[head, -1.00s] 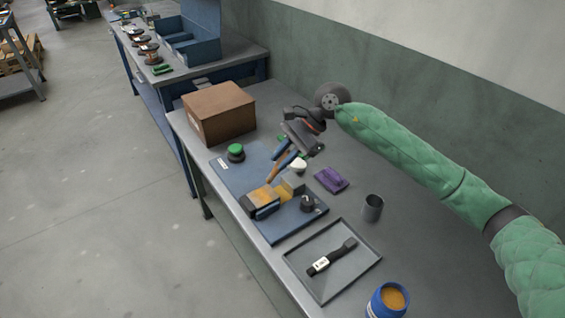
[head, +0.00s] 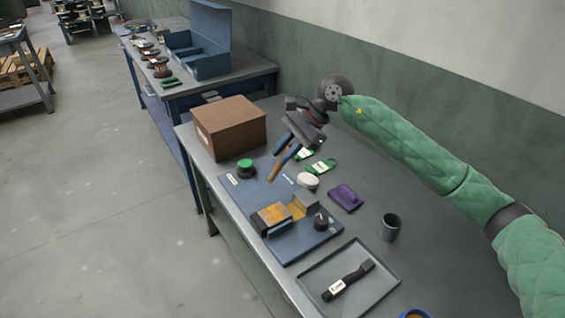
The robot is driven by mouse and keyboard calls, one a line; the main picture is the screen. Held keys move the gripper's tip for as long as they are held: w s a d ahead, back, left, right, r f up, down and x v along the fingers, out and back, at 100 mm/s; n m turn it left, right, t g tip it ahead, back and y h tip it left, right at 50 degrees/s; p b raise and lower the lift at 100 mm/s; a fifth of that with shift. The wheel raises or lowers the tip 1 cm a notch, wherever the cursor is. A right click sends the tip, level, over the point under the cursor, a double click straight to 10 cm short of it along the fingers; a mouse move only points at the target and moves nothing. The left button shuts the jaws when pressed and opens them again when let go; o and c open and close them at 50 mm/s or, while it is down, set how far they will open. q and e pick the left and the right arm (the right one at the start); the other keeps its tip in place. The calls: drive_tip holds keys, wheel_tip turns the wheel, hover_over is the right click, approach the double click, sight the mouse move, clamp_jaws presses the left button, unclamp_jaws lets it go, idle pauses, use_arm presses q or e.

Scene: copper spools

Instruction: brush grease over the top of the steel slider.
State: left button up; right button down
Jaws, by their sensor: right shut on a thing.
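The steel slider (head: 272,215) sits on a blue base plate (head: 290,252), with amber grease over much of its visible top. A raised grey block (head: 306,202) beside it has an amber face. My right gripper (head: 287,153) is shut on a brush (head: 274,172) with a brown lower part pointing down. The brush hangs above and behind the slider, apart from it. The gripper's fingers hide the brush's upper part. The blue grease pot (head: 415,314) is mostly cut off at the bottom edge. My left gripper is not in view.
A black knob (head: 321,222) and a green-topped button (head: 245,167) stand on the plate. Around it are a white round item (head: 308,181), a purple cloth (head: 346,197), a grey cup (head: 389,227), a grey tray (head: 372,292) with a black strap, and a cardboard box (head: 230,127).

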drive_tip(key=shift+w+r, duration=0.2)
drive_tip(key=shift+r, duration=0.55)
drive_tip(key=shift+s+r, duration=0.1)
drive_tip(key=shift+r, duration=1.2)
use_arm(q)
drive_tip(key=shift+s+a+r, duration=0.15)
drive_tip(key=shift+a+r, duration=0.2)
use_arm(e)
drive_tip(key=shift+r, duration=0.1)
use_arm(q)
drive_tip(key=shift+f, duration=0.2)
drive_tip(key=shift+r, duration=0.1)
